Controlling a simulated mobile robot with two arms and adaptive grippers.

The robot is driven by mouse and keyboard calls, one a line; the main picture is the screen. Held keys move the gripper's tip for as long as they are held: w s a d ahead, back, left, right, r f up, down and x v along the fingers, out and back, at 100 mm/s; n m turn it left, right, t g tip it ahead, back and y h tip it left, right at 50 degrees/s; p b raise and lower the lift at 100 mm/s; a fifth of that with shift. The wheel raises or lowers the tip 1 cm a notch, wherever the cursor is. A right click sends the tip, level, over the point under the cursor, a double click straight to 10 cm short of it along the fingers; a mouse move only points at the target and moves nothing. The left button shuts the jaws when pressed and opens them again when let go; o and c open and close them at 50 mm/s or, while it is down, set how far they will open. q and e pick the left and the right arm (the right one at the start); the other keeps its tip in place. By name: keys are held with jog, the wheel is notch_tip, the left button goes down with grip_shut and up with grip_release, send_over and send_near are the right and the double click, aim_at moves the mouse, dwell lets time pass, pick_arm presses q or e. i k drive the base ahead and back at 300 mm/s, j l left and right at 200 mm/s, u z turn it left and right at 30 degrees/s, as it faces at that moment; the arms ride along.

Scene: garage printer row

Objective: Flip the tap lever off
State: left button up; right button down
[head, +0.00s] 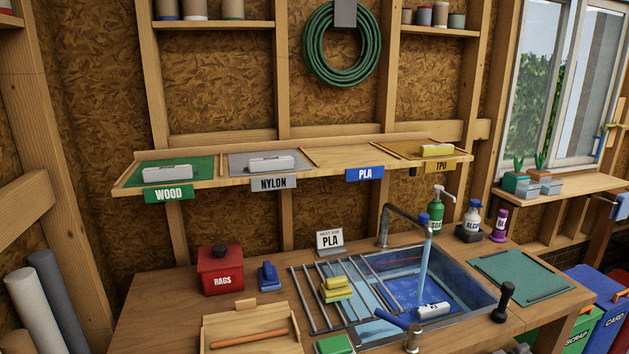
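The metal gooseneck tap (385,228) rises behind the sink (470,318) and arches over it. A stream of water (423,262) runs from its blue-tipped spout (424,219) into the basin. A lever with a blue handle (390,318) sits on a short metal post (412,340) at the sink's front edge; its handle points left and slightly back. A black-knobbed post (503,300) stands at the sink's right front. I cannot tell for certain which of these two controls the tap. Neither gripper shows in the head view.
A white labelled block (432,310) lies in the basin under the stream. A rack (318,298) holding yellow blocks (336,287) spans the sink's left. A red RAGS box (220,270), a wooden tray (250,328) and a green mat (515,272) flank the sink. Bottles (436,212) stand behind.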

aim_at(414, 330)
jog(key=l+u, duration=0.5)
jog(key=l, duration=0.35)
jog(key=l+u, duration=0.45)
jog(key=l, duration=0.4)
